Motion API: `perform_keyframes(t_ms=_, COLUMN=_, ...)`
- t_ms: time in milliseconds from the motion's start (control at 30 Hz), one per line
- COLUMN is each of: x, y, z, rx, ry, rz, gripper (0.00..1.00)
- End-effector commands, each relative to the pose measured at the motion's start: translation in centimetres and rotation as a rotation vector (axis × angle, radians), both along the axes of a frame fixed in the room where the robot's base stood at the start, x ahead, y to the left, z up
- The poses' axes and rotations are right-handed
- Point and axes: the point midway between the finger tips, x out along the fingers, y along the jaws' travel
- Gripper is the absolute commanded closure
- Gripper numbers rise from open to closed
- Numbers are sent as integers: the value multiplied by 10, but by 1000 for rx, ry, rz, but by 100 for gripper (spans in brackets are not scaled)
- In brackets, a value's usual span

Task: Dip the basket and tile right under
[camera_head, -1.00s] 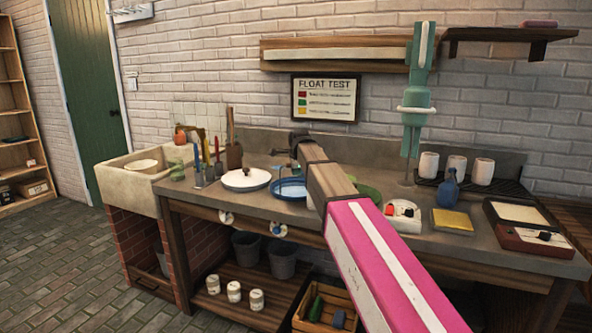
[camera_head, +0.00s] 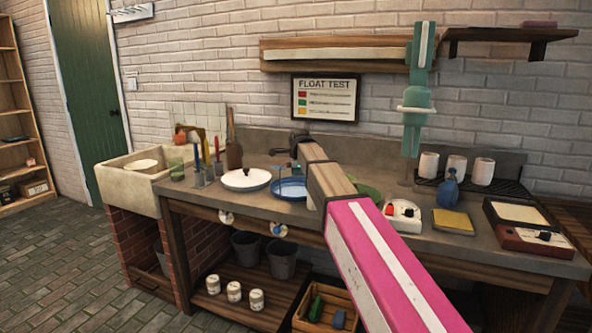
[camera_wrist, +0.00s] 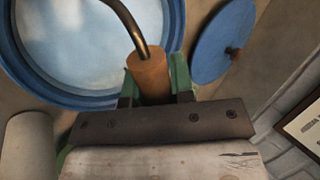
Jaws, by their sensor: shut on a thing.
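My gripper (camera_wrist: 155,82) is shut on a short tan wooden handle (camera_wrist: 151,72). A curved brass-coloured rod (camera_wrist: 130,25) runs from this handle toward the top of the wrist view, above a blue-rimmed basin (camera_wrist: 88,99) with pale liquid (camera_wrist: 60,45). The basket and tile cannot be made out, so I cannot tell how deep they hang. In the head view my gripper (camera_head: 298,152) is beside and above the blue basin (camera_head: 290,196), partly hidden by my arm.
A blue disc-shaped lid with a wooden knob (camera_wrist: 224,40) is right of the basin in the wrist view.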

Motion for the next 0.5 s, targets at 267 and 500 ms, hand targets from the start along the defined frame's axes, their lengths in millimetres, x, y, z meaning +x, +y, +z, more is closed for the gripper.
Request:
perform_keyframes(t_ms=267, x=1, y=0, z=17, rx=0, ry=-2, rz=0, gripper=100)
perform_keyframes(t_ms=500, x=1, y=0, z=31, rx=0, ry=-1, rz=0, gripper=100)
